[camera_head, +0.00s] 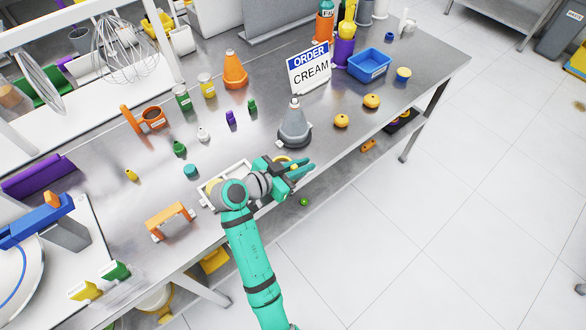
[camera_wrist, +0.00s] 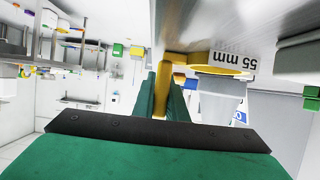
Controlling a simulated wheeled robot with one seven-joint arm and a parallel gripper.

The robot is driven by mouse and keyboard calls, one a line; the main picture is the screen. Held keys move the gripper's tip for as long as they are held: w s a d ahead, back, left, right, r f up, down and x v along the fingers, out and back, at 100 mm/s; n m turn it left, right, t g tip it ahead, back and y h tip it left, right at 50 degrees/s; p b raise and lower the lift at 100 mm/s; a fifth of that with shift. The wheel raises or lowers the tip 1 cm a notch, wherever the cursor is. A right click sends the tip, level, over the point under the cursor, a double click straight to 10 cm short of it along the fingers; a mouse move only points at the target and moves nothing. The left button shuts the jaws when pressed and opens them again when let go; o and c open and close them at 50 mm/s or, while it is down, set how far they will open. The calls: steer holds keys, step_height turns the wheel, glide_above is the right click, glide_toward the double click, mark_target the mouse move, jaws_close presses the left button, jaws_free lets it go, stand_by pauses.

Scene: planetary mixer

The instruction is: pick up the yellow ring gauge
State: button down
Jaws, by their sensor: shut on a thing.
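The yellow ring gauge (camera_head: 283,159) shows partly beside my gripper (camera_head: 298,169), near the front edge of the steel table. In the wrist view, a yellow rounded part (camera_wrist: 213,69) bears a white "55 mm" label. A yellow bar (camera_wrist: 172,55) runs down between my two green fingers (camera_wrist: 165,100), which are shut on it. It looks like part of the gauge, but the join is not clear. My wrist and fingers hide much of the gauge in the head view.
A white-rimmed tray (camera_head: 204,198) lies partly under my wrist. A grey cone (camera_head: 294,128) stands just behind my gripper. The "ORDER CREAM" sign (camera_head: 309,67) and yellow round pieces (camera_head: 341,121) are farther back and right. An orange bracket (camera_head: 168,219) stands left.

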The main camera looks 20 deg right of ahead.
steer(key=shift+r, duration=0.15)
steer(key=shift+r, duration=0.65)
steer(key=s+a+r, duration=0.8)
steer(key=s+r, duration=0.3)
steer(key=shift+s+a+r, duration=0.15)
steer(key=shift+a+r, duration=0.05)
steer(key=shift+r, duration=0.05)
